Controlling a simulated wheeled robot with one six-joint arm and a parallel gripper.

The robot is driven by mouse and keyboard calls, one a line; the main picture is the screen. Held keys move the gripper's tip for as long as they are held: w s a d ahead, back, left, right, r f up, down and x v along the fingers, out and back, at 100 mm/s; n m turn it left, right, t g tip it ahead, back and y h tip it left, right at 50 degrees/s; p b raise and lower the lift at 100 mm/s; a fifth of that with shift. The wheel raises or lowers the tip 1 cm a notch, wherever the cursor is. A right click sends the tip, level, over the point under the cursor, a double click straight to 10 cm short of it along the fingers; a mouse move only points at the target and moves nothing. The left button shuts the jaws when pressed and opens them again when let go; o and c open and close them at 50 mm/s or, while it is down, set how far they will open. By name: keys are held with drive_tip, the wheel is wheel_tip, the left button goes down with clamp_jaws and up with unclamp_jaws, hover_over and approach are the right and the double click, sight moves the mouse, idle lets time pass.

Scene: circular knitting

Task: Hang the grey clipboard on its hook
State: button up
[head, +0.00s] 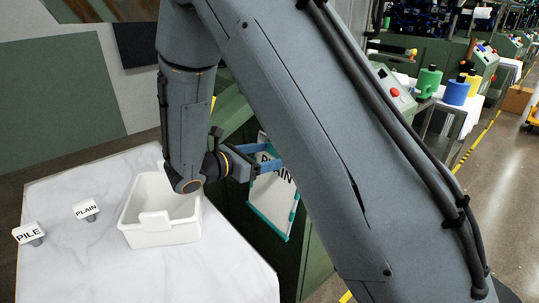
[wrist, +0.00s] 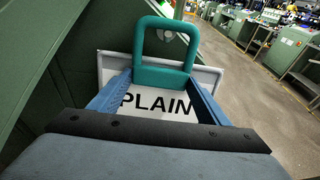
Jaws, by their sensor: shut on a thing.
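The clipboard (head: 272,200) hangs from my gripper (head: 262,158) beside the green machine, partly hidden by my arm in the head view. It has a pale face lettered PLAIN and teal edges. In the wrist view the clipboard (wrist: 207,79) shows a grey border and a teal loop (wrist: 165,76) at its top. My gripper's blue fingers (wrist: 158,88) stand on both sides of the loop and are shut on the clipboard.
A white bin (head: 160,232) stands on the pale table (head: 225,270), with small PLAIN (head: 86,211) and PILE (head: 29,234) signs at its left. A green machine panel (wrist: 65,85) is close at left in the wrist view. Open floor (wrist: 265,105) lies at right.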

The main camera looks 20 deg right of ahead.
idle(0.3)
drive_tip(key=o, duration=1.5)
drive_tip(key=b+v, duration=0.1)
drive_tip(key=v, duration=0.6)
drive_tip(key=s+d+f+m+g+y, duration=0.45)
drive_tip(key=s+d+m+g, duration=0.3)
drive_tip(key=s, duration=0.45)
drive_tip(key=s+m+y, duration=0.2)
drive_tip(key=m+y, duration=0.1)
drive_tip(key=m, duration=0.2)
drive_tip(key=s+a+f+m+t+y, duration=0.1)
drive_tip(key=s+m+y, duration=0.2)
drive_tip(key=m, duration=0.2)
drive_tip(key=s+a+f+m+y, duration=0.1)
drive_tip(key=s+m+y, duration=0.1)
drive_tip(key=m+y, duration=0.2)
drive_tip(key=shift+s+a+m+t, duration=0.1)
drive_tip(key=shift+s+m+t, duration=0.25)
drive_tip(key=shift+m, duration=0.3)
